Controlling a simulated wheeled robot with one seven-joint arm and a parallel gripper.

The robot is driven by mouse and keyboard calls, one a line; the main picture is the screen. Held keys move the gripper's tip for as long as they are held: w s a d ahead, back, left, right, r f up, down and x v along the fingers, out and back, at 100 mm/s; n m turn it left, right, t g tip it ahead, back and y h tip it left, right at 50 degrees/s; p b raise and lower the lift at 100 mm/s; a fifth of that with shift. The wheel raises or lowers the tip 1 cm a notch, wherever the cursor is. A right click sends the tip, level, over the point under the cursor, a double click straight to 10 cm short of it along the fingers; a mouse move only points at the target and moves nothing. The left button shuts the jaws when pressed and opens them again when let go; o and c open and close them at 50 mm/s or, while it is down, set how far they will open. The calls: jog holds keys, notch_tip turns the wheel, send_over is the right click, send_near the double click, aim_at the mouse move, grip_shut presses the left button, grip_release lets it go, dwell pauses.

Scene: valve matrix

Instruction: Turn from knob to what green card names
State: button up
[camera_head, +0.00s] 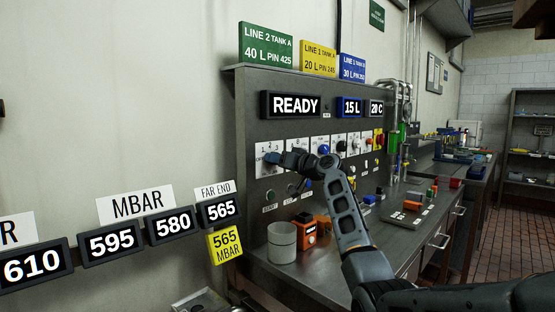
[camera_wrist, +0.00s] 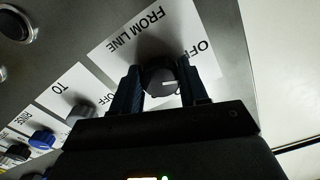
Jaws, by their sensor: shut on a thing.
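The green card (camera_head: 266,46) stands on top of the panel and reads "LINE 2 TANK A, 40 L, PIN 425". The "from line" knob (camera_wrist: 160,80) is dark and round with a pale mark, on a white plate (camera_wrist: 128,42) printed "FROM LINE" and "OFF". My gripper (camera_head: 275,158) is at the panel's left end and hides this knob in the head view. In the wrist view its two dark fingers stand on either side of the knob, shut on it. The grey "TO" knob (camera_wrist: 80,110) is beside it on its own plate.
Yellow (camera_head: 318,60) and blue (camera_head: 351,68) cards stand beside the green one. Displays read "READY" (camera_head: 296,105), "15 L" (camera_head: 350,107) and "20 C" (camera_head: 376,108). A grey cup (camera_head: 282,242) and an orange box (camera_head: 305,230) stand on the bench below my arm.

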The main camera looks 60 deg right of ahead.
jog(key=shift+a+r+m+p, duration=0.1)
jog(key=shift+m+p, duration=1.8)
jog(key=shift+m, duration=1.4)
jog(key=shift+a+r+m+p, duration=0.1)
jog(key=shift+m+p, duration=1.8)
jog(key=shift+m, duration=1.4)
jog(key=shift+d+f+m, duration=0.1)
jog(key=shift+m, duration=0.2)
jog(key=o, duration=1.1)
jog(key=shift+c, duration=0.2)
jog(key=b+v, duration=0.1)
jog(key=v, duration=0.6)
jog(key=shift+s, duration=0.35)
